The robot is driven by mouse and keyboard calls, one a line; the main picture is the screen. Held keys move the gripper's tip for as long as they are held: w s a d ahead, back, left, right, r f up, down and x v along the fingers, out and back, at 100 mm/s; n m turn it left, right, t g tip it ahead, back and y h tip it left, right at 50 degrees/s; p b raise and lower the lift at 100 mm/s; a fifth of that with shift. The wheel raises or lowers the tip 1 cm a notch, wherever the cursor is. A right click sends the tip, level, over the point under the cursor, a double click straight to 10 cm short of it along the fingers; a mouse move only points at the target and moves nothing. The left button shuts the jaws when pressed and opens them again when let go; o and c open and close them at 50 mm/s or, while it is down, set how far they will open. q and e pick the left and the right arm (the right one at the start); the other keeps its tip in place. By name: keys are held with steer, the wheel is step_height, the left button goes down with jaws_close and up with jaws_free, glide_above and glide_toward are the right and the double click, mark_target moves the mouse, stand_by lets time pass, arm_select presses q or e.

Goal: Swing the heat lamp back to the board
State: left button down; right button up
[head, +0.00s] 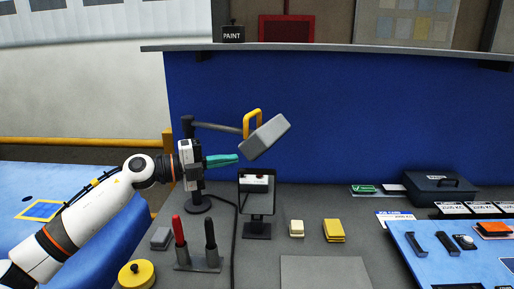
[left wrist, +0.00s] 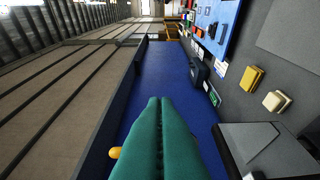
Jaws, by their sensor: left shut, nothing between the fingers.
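The heat lamp has a grey box-shaped head (head: 265,137) with a yellow handle (head: 251,120), on a dark arm from an upright post with a round base. The head is tilted and hangs above a small framed mirror (head: 257,196). My left gripper (head: 236,160) has teal fingers, shut and empty, just left of and slightly below the lamp head; I cannot tell whether they touch it. The fingers also fill the lower middle of the left wrist view (left wrist: 158,102), with a bit of yellow (left wrist: 115,152) beside them. A plain grey board (head: 325,271) lies on the bench. My right gripper is not seen.
Red and black upright handles (head: 180,230) stand in a holder at the front left, near a yellow round weight (head: 136,274). Cream (head: 296,228) and yellow blocks (head: 334,230) lie mid-bench. A light blue panel (head: 415,263) with tools is at right. A blue wall rises behind.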

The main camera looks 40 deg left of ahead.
arm_select(q)
steer(key=w+d+p, duration=0.2)
steer(key=w+p, duration=0.2)
steer(key=w, duration=0.4)
steer(key=shift+w+d+p, duration=0.35)
steer(key=shift+d, duration=0.05)
